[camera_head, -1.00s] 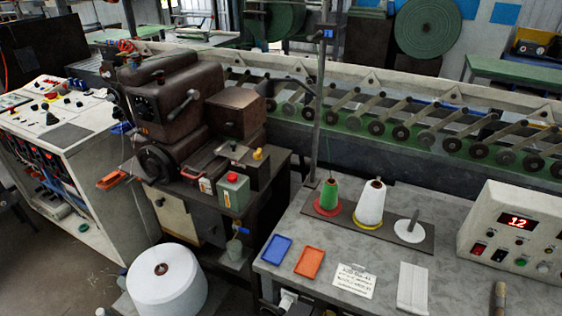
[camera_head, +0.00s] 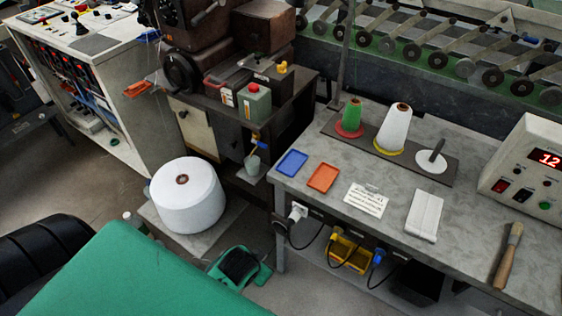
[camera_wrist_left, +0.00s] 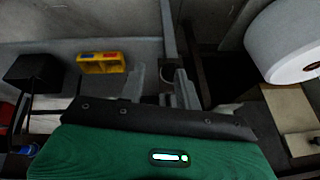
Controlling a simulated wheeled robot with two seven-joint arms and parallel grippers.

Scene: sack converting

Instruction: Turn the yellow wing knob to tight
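A small yellow knob (camera_head: 281,68) stands on top of a dark box on the brown machine, behind the green container. Its wing shape and setting are too small to read. Another small yellow part (camera_head: 255,138) sits lower, by a tap above a small cup. My left gripper (camera_wrist_left: 162,88) shows in the left wrist view with two grey fingers apart and nothing between them. In the head view, my teal arm fills the bottom left, and a green-and-black shape low beside the bench appears to be my left wrist. The knob is well above and beyond it. My right gripper is not in view.
The grey bench (camera_head: 455,212) on the right holds cones, trays, a card and a brush. A yellow bin (camera_head: 346,255) is beneath it. Floor shows between package and bench.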

